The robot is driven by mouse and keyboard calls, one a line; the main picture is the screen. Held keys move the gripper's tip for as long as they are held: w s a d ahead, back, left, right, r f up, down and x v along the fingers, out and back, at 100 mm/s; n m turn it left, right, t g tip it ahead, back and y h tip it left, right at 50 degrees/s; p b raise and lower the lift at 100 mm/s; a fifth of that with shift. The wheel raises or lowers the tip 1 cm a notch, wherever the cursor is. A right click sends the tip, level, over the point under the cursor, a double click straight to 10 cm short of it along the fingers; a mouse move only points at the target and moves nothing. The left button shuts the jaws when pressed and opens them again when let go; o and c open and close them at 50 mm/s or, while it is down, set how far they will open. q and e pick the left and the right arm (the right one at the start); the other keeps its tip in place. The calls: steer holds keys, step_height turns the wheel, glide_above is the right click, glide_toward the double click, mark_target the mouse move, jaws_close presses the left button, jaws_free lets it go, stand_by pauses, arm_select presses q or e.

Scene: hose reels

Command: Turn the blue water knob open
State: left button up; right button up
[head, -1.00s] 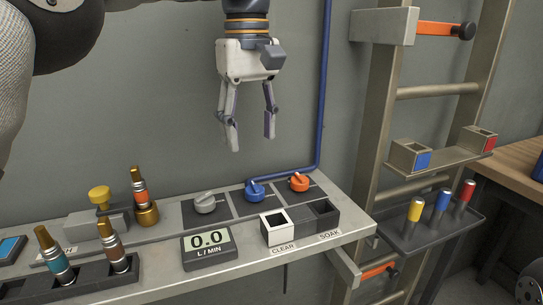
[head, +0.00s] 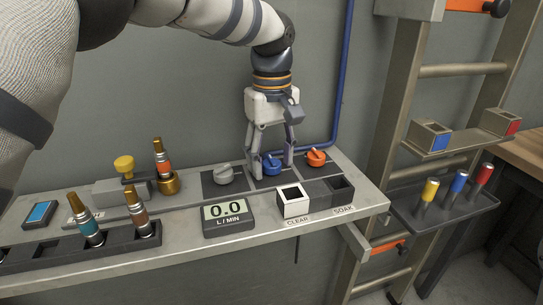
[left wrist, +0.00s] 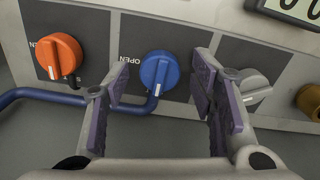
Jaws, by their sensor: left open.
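The blue water knob (head: 273,164) sits on a dark square panel on the shelf, with a blue pipe running behind it. In the left wrist view the blue knob (left wrist: 158,71) shows a white mark on its lower edge, and the word OPEN is printed to its left. My left gripper (head: 269,172) points down at the knob with its fingers apart, one on each side. In the left wrist view the knob lies between the purple finger pads, with gaps on both sides. My right gripper is not in view.
An orange knob (head: 316,157) and a grey knob (head: 224,174) flank the blue one closely. A display (head: 228,213) reads 0.0 L/MIN. A white CLEAR box (head: 293,203) stands in front. Brass-tipped nozzles (head: 138,212) stand at left; a ladder rack is at right.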

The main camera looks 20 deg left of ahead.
arm_select(q)
steer(key=c, duration=1.1)
steer(key=shift+c, duration=0.2)
steer(key=shift+m, duration=0.3)
steer(key=m, duration=0.4)
steer(key=shift+r, duration=0.1)
steer(key=m, duration=0.4)
steer(key=shift+p, duration=0.3)
steer(key=m, duration=0.9)
steer(key=shift+m, duration=0.3)
